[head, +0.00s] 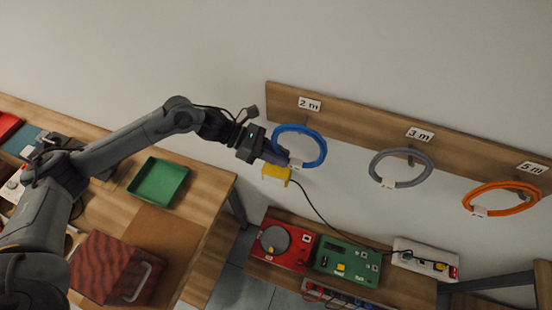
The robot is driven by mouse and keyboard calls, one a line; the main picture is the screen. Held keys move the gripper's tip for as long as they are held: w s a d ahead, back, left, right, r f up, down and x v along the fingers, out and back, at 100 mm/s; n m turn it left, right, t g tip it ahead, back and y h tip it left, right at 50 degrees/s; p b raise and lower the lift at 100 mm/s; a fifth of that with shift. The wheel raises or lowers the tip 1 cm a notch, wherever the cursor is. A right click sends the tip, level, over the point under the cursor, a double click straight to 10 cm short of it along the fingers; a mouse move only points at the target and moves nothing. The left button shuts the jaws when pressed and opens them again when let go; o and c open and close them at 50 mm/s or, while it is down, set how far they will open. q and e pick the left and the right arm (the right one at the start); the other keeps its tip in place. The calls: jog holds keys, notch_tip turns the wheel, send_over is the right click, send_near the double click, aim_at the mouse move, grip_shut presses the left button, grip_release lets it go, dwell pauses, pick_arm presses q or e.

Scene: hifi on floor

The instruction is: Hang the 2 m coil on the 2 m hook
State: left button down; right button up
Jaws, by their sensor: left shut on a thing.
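The blue coil (323,146) is a ring with a small white tag, in front of the left part of the wooden hook board. My left gripper (277,154) comes in from the left and is shut on the blue coil's lower left side. The label "2 m" (309,103) is on the board just above the coil. The 2 m hook is mostly hidden at the coil's top edge, and I cannot tell whether the coil rests on it. My right gripper is not in view.
A grey coil (373,168) hangs under "3 m" and an orange coil (469,198) under "5 m". Red and green devices (345,260) and a white power strip (425,255) stand below. A green tray (160,182) lies left.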

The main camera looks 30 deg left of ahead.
pick_arm(q)
jog(key=shift+w+a+f+b, duration=0.1)
jog(key=shift+w+f+b, duration=0.2)
jog(key=shift+w+b, duration=0.35)
jog(key=shift+w+a+f+b, duration=0.1)
jog(key=shift+w+f+b, duration=0.15)
jog(key=shift+w+b, duration=0.45)
jog(key=shift+w+a+f+b, duration=0.1)
jog(key=shift+w+f+b, duration=0.3)
jog(key=shift+b, duration=0.4)
jog(key=shift+r, duration=0.1)
jog(key=c, duration=0.9)
grip_release()
